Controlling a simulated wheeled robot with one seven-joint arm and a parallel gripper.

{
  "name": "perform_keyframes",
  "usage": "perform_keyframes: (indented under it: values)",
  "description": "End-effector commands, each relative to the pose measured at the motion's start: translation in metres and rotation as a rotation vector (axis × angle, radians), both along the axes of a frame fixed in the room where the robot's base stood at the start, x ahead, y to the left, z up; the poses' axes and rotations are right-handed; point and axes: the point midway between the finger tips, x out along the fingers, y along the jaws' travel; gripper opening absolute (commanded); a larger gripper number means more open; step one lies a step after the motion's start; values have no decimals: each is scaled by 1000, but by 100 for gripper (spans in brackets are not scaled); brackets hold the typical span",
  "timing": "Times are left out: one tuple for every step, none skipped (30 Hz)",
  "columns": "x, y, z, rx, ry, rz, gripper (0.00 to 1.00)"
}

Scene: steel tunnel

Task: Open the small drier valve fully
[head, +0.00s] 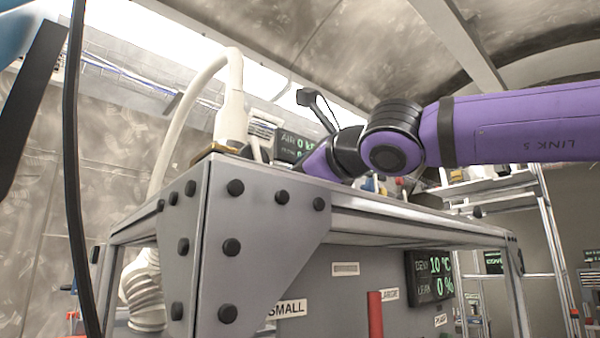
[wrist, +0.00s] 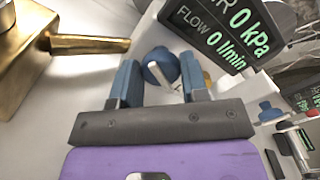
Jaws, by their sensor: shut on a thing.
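In the wrist view, my gripper (wrist: 158,76) has its two blue-grey fingers on either side of a round blue knob (wrist: 156,64) with a pale metal stem or bar. The fingers are shut on this knob. No label beside it is readable, so I cannot tell from its marking whether it is the small drier valve. In the head view, my purple arm reaches over the top of a grey steel frame (head: 255,235), and the gripper is hidden behind its upper edge. A label reading SMALL (head: 288,309) is on the panel below.
A brass block with a brass handle (wrist: 92,45) is left of the fingers. A display reading 0 kPa and 0 l/min (wrist: 222,30) stands close behind on the right. A white hose (head: 190,105) rises at left. Another display (head: 430,277) reads 10 °C and 0 %.

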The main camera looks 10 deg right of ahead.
Motion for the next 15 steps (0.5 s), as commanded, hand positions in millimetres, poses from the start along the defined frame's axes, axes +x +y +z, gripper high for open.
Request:
perform_keyframes:
  values:
    - [0, 0, -1, -23, -14, 0, 17]
    - [0, 0, -1, -36, -22, -1, 17]
    - [0, 0, -1, -53, -34, -1, 17]
    - [0, 0, -1, -63, -40, -1, 17]
    - [0, 0, -1, -74, -48, -1, 17]
    - [0, 0, -1, -85, -55, -1, 17]
    - [0, 0, -1, -93, -60, -1, 17]
    - [0, 0, -1, -101, -65, -2, 17]
    - [0, 0, -1, -109, -70, -2, 17]
    - [0, 0, -2, -113, -73, -2, 17]
    - [0, 0, -2, -118, -77, -2, 17]
    - [0, 0, -2, -123, -80, -2, 17]
    - [0, 0, -2, -127, -82, -2, 17]
    - [0, 0, -2, -129, -84, -2, 17]
    - [0, 0, -2, -131, -85, -2, 17]
